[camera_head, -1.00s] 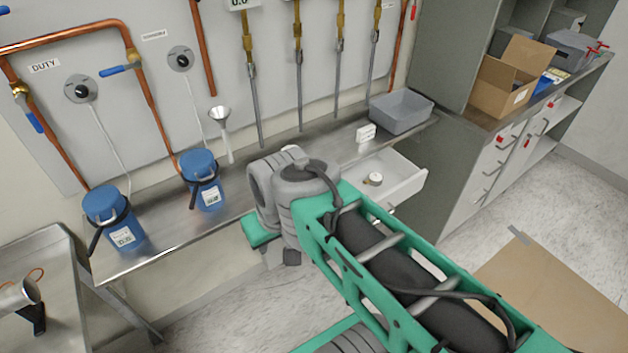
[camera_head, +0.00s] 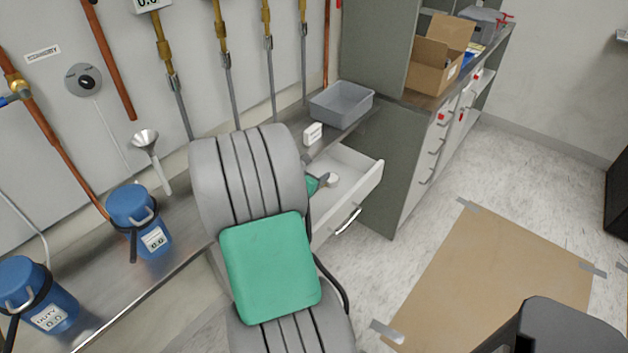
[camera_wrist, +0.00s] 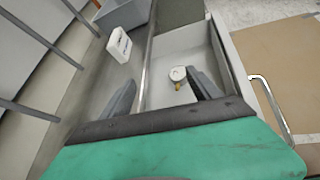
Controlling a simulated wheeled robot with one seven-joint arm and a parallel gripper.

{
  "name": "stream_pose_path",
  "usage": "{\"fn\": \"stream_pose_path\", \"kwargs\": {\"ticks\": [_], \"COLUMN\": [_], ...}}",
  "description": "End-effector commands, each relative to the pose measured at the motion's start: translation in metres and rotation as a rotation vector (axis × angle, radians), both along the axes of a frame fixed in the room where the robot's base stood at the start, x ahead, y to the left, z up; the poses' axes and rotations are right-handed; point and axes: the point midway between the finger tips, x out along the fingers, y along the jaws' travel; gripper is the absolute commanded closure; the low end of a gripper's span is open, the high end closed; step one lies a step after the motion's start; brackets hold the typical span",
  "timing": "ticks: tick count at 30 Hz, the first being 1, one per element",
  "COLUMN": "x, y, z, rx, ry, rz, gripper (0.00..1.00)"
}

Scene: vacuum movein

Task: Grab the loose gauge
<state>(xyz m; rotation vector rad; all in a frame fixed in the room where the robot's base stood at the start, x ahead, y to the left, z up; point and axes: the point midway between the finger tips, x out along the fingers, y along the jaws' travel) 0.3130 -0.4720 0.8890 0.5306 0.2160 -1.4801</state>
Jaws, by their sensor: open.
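The loose gauge (camera_wrist: 178,74) is a small round white dial with a brass stem. It lies in the open drawer (camera_wrist: 159,95), and shows in the head view (camera_head: 332,180) at the drawer's inner part. My gripper (camera_wrist: 160,92) is open and empty, its two dark fingers apart. In the wrist view the gauge sits beyond the fingertips, nearer the right finger, and nothing touches it. In the head view my arm hides most of the gripper and the near part of the drawer.
A small white box (camera_head: 313,134) and a grey bin (camera_head: 341,104) stand on the steel counter beside the drawer. Blue canisters (camera_head: 139,221) stand at left. A cardboard box (camera_head: 437,66) sits on the right cabinet. A taped brown sheet (camera_head: 495,270) covers clear floor.

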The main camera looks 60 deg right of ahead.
Motion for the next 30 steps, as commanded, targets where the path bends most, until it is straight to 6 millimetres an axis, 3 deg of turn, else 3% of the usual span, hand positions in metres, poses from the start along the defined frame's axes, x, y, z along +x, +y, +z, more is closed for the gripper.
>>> {"fn": "stream_pose_path", "kwargs": {"ticks": [1, 4, 8, 16, 23, 30], "x": [-0.014, -0.026, -0.030, -0.029, -0.027, -0.024], "y": [-0.012, -0.024, -0.026, -0.025, -0.051, -0.090], "z": [-0.006, -0.009, -0.027, -0.091, -0.098, -0.113], "rx": [-0.039, -0.083, -0.092, -0.092, -0.093, -0.093], "ry": [0.085, 0.188, 0.218, 0.213, 0.209, 0.208], "rz": [0.014, 0.039, 0.046, 0.046, 0.046, 0.046], "gripper": [0.28, 0.28, 0.28, 0.28, 0.28, 0.28]}}
